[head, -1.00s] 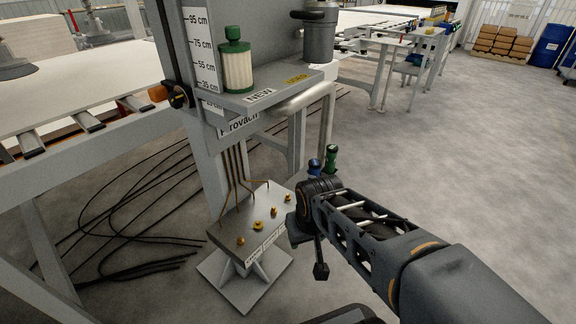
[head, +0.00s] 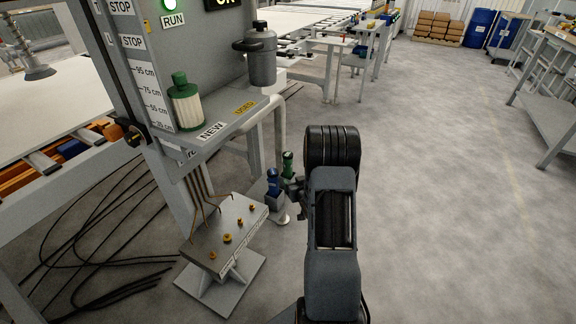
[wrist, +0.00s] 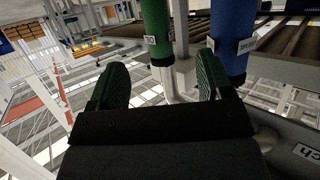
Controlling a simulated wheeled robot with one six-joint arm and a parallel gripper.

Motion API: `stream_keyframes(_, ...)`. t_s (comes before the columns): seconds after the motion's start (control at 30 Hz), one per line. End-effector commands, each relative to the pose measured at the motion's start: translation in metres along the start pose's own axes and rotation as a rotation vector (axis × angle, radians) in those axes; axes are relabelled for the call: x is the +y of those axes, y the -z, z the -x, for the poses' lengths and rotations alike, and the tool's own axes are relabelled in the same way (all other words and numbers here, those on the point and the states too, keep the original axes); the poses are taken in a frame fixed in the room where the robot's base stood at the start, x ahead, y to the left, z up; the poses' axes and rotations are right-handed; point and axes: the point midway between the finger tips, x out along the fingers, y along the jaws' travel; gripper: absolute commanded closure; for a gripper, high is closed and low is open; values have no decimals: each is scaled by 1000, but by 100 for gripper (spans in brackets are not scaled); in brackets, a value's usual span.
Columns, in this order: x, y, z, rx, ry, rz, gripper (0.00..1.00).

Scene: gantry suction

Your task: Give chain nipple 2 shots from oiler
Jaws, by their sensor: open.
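A green oiler (head: 288,163) stands upright beside a blue one (head: 273,180) in a small holder right of the nipple plate. In the wrist view the green oiler (wrist: 157,30), with a white label reading "OIL", lies ahead, roughly between my finger lines; the blue one (wrist: 233,35) is just right, its label too small to read. My gripper (wrist: 162,80) is open with green finger pads, nothing between them. In the head view my gripper (head: 297,188) is close to the green oiler, partly hidden by my arm. Several brass nipples (head: 239,220) sit on the tilted plate (head: 211,243); their labels are unreadable.
Thin pipes (head: 197,185) run down to the plate. Black cables (head: 100,230) lie on the floor at left. Floor at right is clear.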

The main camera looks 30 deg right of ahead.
Motion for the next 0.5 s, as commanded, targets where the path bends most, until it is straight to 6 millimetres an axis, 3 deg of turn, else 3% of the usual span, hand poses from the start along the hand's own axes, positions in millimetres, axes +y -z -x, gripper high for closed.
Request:
stream_keyframes(0.17, 4, 0, -18, 44, 5, -7, 27)
stream_keyframes(0.5, 4, 2, -74, 46, 6, -7, 27)
